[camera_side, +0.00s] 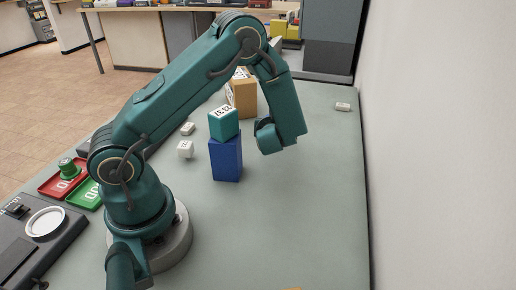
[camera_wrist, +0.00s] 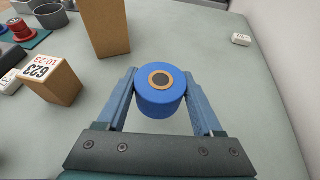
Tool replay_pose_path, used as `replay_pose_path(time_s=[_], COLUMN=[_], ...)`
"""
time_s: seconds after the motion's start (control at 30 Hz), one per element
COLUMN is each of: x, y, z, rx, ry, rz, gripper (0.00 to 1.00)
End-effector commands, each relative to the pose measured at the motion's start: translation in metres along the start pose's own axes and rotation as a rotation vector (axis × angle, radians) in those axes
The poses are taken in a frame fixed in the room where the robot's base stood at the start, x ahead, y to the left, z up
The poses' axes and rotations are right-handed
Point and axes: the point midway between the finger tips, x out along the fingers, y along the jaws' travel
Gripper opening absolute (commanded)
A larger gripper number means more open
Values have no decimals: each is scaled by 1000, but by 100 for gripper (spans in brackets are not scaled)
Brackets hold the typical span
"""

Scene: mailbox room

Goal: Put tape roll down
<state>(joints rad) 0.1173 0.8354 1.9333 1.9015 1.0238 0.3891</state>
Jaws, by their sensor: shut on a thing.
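The tape roll (camera_wrist: 160,105) is blue with a tan core ring and a dark centre. It shows in the wrist view between the two blue fingers of my gripper (camera_wrist: 160,80), which is shut on it. I cannot tell from this view how high the roll is above the grey-green table (camera_wrist: 225,110). In the side view the end of my arm is low over the table, right of the stacked boxes. The fingers and the roll cannot be made out there.
A teal labelled box (camera_side: 224,123) sits on a blue box (camera_side: 226,160), with a tan box (camera_side: 244,97) behind. Red (camera_side: 50,187) and green (camera_side: 86,195) trays lie at left. A small white item (camera_side: 342,106) lies near the wall. The table's right front is clear.

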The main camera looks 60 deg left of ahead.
Motion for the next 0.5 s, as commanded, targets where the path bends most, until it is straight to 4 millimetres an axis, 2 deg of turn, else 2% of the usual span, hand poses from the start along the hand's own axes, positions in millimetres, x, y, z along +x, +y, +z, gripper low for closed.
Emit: replay_pose_path(time_s=[0.17, 0.5], x=[4, 16], y=[0, -1], z=[-9, -40], rx=[1, 2], ry=[0, 0], rz=[0, -1], gripper=[12, 12])
